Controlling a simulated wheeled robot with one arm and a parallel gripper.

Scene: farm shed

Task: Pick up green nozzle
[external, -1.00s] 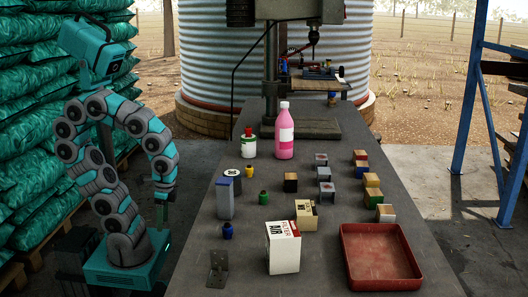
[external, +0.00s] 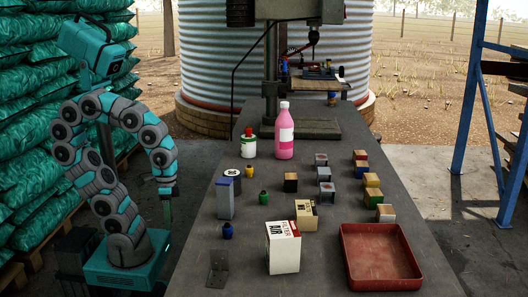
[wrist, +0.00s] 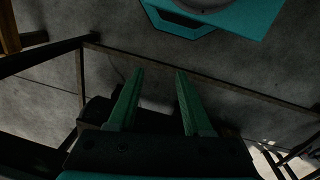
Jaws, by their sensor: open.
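The green nozzle (external: 263,198) is a small dark-topped green piece standing on the grey workbench (external: 190,262), between a blue-grey box and a small black block. My gripper (external: 168,208) hangs pointing down beside the bench's left edge, well left of the nozzle and apart from it. In the wrist view my gripper (wrist: 159,73) shows two green fingers spread apart with nothing between them. The nozzle does not show in the wrist view, which shows floor and dark frame bars.
A blue nozzle (external: 228,230) and a yellow nozzle (external: 249,171) stand near. The tall blue-grey box (external: 225,200) stands between my gripper and the green nozzle. An air filter box (external: 283,250), pink bottle (external: 284,135), several blocks and a red tray (external: 382,282) are also on the bench.

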